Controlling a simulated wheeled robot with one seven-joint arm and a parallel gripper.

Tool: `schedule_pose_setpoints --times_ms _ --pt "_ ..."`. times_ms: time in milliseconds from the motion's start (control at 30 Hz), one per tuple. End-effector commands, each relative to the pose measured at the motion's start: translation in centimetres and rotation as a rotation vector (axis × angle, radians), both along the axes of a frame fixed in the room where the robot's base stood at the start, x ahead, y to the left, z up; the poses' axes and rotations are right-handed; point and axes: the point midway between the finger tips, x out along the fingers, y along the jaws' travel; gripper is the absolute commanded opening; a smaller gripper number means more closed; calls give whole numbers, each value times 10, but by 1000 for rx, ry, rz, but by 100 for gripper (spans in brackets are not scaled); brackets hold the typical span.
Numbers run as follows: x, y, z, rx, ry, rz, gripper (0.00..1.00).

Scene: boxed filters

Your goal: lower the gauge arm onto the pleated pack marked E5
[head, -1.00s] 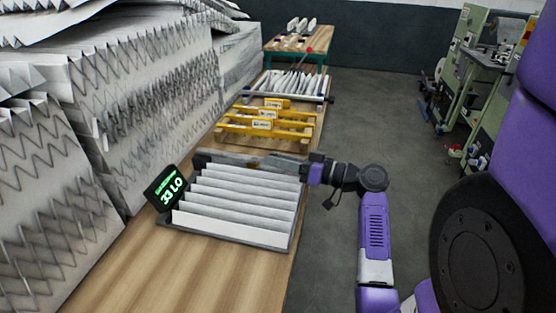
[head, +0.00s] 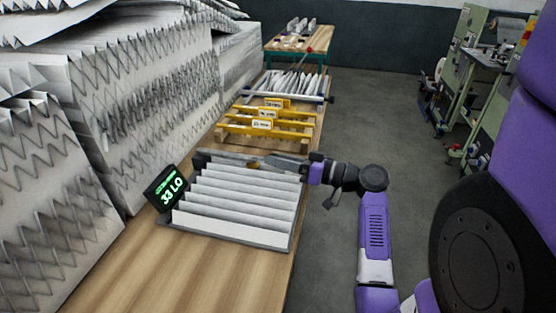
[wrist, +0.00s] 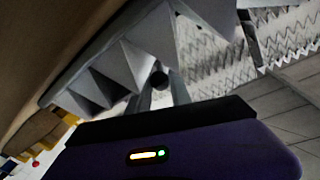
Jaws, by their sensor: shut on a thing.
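The white pleated pack (head: 235,205) lies in a dark tray on the bench in the head view. I cannot read an E5 mark on it. A black gauge display (head: 168,190) at its left corner shows green "33 LO". The grey gauge arm (head: 285,162) lies along the pack's far edge. I cannot tell whether it touches the pleats. My gripper (head: 305,170) is at the arm's right end, shut on it. In the wrist view a dark round end (wrist: 158,80) sits between my fingers (wrist: 160,97), with pleats behind.
Tall stacks of pleated filter media (head: 150,90) line the left. Yellow fixtures (head: 268,122) and another pleated pack (head: 290,83) stand farther along the bench (head: 120,275). The grey floor to the right is open, with green machines (head: 470,85) beyond.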

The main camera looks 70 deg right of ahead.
Motion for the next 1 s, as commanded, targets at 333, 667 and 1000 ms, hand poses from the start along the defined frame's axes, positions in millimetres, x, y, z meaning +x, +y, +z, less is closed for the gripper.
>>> schedule_pose_setpoints --times_ms 333,667,1000 --pt "-1 0 0 1 1 -2 0" --pt "3 1 32 -12 97 4 0" --pt "12 1 68 -21 238 2 0"
